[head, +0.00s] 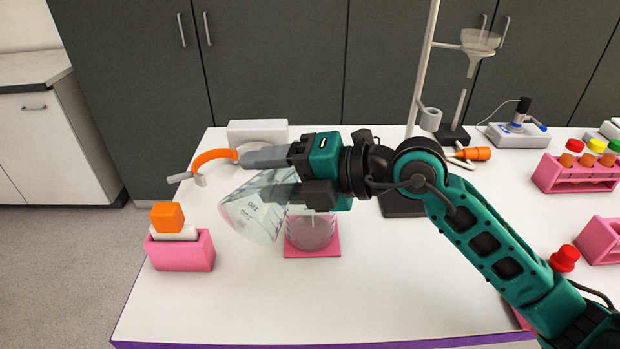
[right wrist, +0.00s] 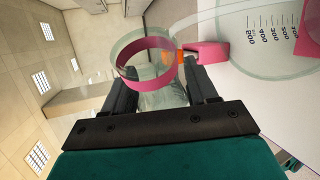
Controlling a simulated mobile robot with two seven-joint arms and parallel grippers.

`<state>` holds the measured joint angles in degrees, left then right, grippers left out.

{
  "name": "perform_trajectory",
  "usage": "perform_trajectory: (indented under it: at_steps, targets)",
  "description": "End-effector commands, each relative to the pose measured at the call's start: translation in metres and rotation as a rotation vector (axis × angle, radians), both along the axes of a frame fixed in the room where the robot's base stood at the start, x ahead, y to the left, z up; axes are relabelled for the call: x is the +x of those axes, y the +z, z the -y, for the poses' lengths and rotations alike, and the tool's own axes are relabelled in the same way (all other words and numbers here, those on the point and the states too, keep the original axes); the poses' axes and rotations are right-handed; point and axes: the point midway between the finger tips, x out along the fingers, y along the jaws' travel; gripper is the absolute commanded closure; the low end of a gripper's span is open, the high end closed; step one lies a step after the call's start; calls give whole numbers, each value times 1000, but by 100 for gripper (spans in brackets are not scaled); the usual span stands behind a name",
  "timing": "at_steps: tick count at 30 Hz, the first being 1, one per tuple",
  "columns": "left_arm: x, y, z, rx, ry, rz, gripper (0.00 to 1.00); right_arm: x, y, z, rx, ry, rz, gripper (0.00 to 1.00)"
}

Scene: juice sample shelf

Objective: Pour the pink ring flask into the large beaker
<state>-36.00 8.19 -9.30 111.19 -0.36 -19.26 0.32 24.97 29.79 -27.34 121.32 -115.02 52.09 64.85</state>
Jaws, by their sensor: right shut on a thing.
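My right gripper (head: 296,178) is shut on the pink ring flask (head: 252,212), a clear glass cone with printed marks. The flask is tipped over, its wide base toward the lower left, and looks empty in the head view. In the right wrist view its neck with the pink ring (right wrist: 145,57) sits by the fingers (right wrist: 160,90). The large beaker (head: 311,232) stands upright on a pink mat (head: 327,251), below the gripper, and holds pinkish liquid. Its marked glass also shows in the right wrist view (right wrist: 272,45). The flask's mouth is hidden in the head view. My left gripper is out of view.
A pink holder with an orange-topped item (head: 180,255) stands left of the flask. An orange and grey curved tool (head: 212,157) shows behind the gripper. A stand with a funnel (head: 475,50) and pink tube racks (head: 575,178) are to the right. The front table is clear.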

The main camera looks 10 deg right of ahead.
Motion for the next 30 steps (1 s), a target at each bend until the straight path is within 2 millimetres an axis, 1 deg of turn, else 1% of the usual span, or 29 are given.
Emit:
perform_trajectory:
  at_steps: [1, 19, 30]
  targets:
    - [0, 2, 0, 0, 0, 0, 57, 1, 3, 0, 6, 1, -2, 86]
    - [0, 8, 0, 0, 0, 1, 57, 6, 10, 4, 36, 1, -34, 86]
    - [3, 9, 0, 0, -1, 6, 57, 8, 8, 5, 51, 2, -51, 86]
